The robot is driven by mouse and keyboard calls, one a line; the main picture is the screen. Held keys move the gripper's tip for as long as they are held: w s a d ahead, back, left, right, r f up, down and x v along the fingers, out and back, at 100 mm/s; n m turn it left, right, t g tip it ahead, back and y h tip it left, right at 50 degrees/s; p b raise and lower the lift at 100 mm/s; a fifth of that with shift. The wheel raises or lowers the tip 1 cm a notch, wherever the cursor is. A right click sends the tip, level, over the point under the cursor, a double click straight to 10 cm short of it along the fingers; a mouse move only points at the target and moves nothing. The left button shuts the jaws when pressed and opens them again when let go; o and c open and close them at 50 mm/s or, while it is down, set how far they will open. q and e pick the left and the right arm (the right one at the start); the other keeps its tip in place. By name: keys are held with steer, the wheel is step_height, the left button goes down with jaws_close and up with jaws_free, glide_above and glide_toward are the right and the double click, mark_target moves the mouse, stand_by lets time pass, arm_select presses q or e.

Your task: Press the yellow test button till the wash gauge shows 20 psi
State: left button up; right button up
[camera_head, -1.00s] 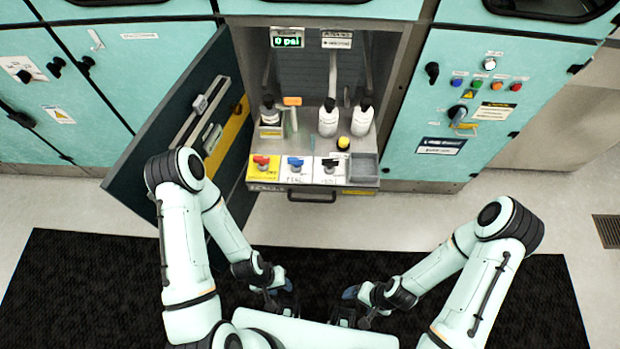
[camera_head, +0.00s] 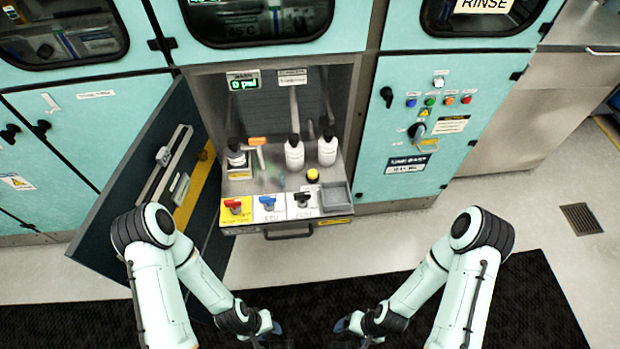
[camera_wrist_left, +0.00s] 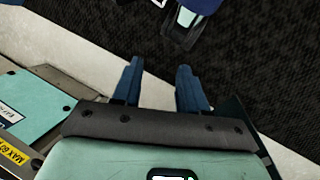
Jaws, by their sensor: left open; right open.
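The yellow test button (camera_head: 312,175) is a round yellow cap on a dark base, on the shelf of the open bay. The wash gauge (camera_head: 244,82) hangs at the top left of the bay and reads 0 psi in green. My left gripper (camera_head: 272,335) is low in the head view, well away from the button. In the left wrist view its blue fingers (camera_wrist_left: 158,68) are apart with nothing between them. My right gripper (camera_head: 346,326) is open, also low in the head view and away from the button.
White bottles (camera_head: 294,153) stand behind the button, and a grey tray (camera_head: 337,195) is in front at right. Red, blue and black valve handles (camera_head: 268,202) line the shelf front. The open dark door (camera_head: 150,165) blocks the left side.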

stand_by(0.4)
arm_select(q)
jaws_close()
stand_by(1.4)
arm_select(e)
steer(key=c, duration=0.8)
arm_select(q)
steer(key=shift+d, duration=0.15)
arm_select(e)
steer(key=shift+w+d, duration=0.1)
steer(key=shift+d, duration=0.05)
